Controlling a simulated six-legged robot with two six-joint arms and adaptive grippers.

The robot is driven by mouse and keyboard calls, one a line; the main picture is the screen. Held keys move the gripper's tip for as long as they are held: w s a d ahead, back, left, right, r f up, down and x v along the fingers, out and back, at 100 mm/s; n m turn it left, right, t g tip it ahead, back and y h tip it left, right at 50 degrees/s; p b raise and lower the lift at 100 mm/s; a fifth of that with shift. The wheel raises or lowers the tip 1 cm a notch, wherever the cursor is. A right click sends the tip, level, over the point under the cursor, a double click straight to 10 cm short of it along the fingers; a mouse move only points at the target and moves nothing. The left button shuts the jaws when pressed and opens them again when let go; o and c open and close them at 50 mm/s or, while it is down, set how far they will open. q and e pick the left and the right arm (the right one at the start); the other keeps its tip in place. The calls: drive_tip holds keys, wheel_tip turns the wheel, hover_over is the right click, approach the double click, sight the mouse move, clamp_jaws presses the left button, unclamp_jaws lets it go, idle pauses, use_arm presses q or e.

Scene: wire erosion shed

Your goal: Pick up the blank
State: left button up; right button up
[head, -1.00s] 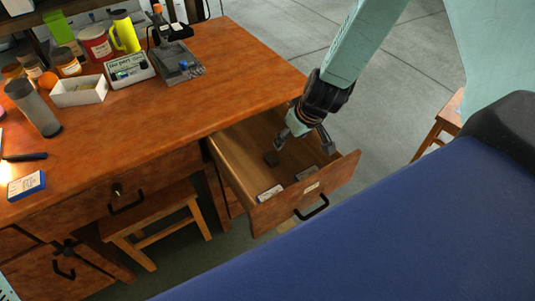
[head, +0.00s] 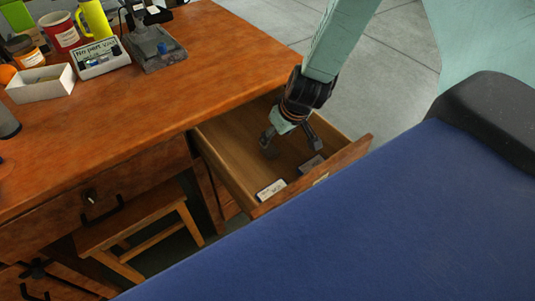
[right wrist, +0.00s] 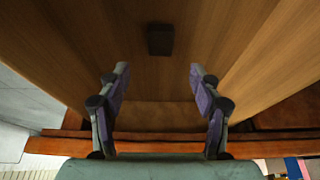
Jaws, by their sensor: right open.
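The blank looks to be the small dark block (right wrist: 160,40) lying on the drawer floor in the right wrist view. It lies ahead of my right gripper (right wrist: 158,80), centred between the two fingers and beyond their tips, not touched by them. In the head view my right gripper (head: 287,145) reaches down into the open drawer (head: 232,140) with its fingers spread and empty. There the block is hidden or merges with the dark left finger. My left gripper is not in view.
A white-labelled box (head: 271,190) and a grey piece (head: 311,165) lie near the drawer front. Drawer walls stand close on both sides of the gripper. The desk top (head: 190,85) is clear near the drawer. A stool (head: 145,225) stands below the desk.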

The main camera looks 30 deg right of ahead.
sight(270, 149)
drive_tip(key=shift+w+d+f+b, duration=0.15)
drive_tip(key=shift+f+b, duration=0.2)
drive_tip(key=shift+f, duration=0.25)
drive_tip(key=shift+b+x, duration=0.75)
drive_tip(key=shift+w+f+b, duration=0.15)
drive_tip(key=shift+f+b, duration=0.45)
drive_tip(key=shift+f, duration=0.05)
drive_tip(key=shift+w+a+f+b, duration=0.15)
drive_tip(key=shift+f+b, duration=0.4)
drive_tip(key=shift+b, duration=0.05)
drive_tip(key=shift+w+a+f+b, duration=0.1)
drive_tip(key=shift+f+b, duration=0.4)
drive_tip(key=shift+b, duration=0.05)
drive_tip(key=shift+b+x, duration=0.75)
drive_tip(key=shift+x, duration=0.2)
drive_tip(key=shift+r, duration=0.1)
drive_tip(key=shift+c, duration=0.2)
drive_tip(key=shift+w, duration=0.1)
clamp_jaws()
